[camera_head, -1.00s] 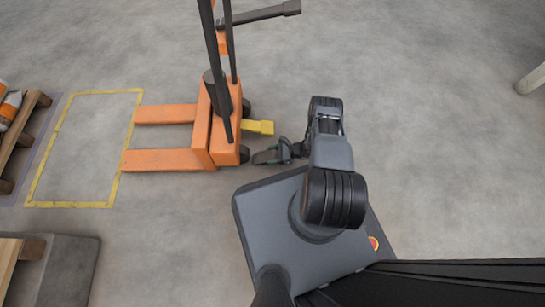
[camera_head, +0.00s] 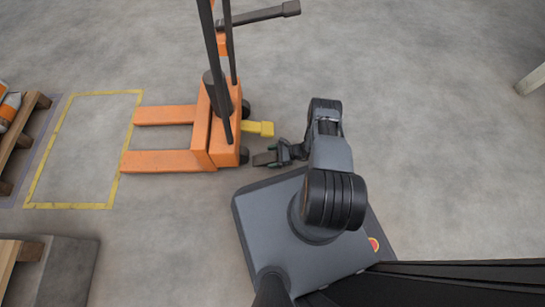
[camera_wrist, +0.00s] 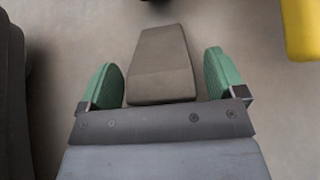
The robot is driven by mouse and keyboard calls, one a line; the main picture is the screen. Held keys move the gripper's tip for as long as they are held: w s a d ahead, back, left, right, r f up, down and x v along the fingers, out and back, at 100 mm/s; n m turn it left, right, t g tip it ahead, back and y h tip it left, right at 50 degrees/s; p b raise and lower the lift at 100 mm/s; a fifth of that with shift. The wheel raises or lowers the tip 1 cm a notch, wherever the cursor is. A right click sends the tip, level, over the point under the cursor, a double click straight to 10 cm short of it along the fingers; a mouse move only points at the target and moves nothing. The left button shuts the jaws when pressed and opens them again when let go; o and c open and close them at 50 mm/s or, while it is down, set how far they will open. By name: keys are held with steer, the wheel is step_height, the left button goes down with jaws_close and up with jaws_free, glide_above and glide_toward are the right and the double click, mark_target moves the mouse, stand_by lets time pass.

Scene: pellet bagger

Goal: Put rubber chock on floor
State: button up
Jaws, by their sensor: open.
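The rubber chock (camera_wrist: 162,62) is a dark grey-brown wedge in the wrist view. It appears to rest on the floor, its narrower end pointing away from me. My gripper (camera_wrist: 164,78) is open, with a green-padded finger on each side of the chock's near end. Gaps show between the chock and both fingers. In the head view the chock (camera_head: 264,159) lies beside the rear wheel of the orange pallet truck (camera_head: 205,140). My gripper (camera_head: 281,152) is just to its right.
The truck's yellow pedal (camera_head: 259,128) sticks out just above the chock and shows at the wrist view's upper right (camera_wrist: 302,28). A yellow-outlined floor bay (camera_head: 70,205) is at left, with a pallet (camera_head: 22,130) beyond it.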

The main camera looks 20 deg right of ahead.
steer(key=p+v, duration=0.2)
steer(key=v, duration=0.9)
steer(key=shift+d+r+p, duration=0.2)
steer(key=shift+p, duration=0.1)
steer(key=w+a+r+n+g+h, duration=0.1)
steer(key=w+r+n+g+h, duration=0.3)
steer(key=r, duration=1)
steer(key=w+r+n+g+h, duration=0.15)
steer(key=w+r+n, duration=0.35)
steer(key=r, duration=0.9)
steer(key=s+a+r+n+h, duration=0.2)
steer(key=s+a+r+n, duration=0.15)
steer(key=r, duration=0.45)
steer(key=s+a+r+n+h, duration=0.2)
steer(key=s+r+n, duration=0.15)
steer(key=r, duration=0.35)
steer(key=s+a+r+n+t+h, duration=0.3)
steer(key=s+r+n+t, duration=0.1)
steer(key=s+r, duration=0.4)
steer(key=shift+s+a+n, duration=0.2)
steer(key=shift+s+n, duration=0.55)
steer(key=shift+n, duration=0.05)
steer(key=shift+r, duration=0.2)
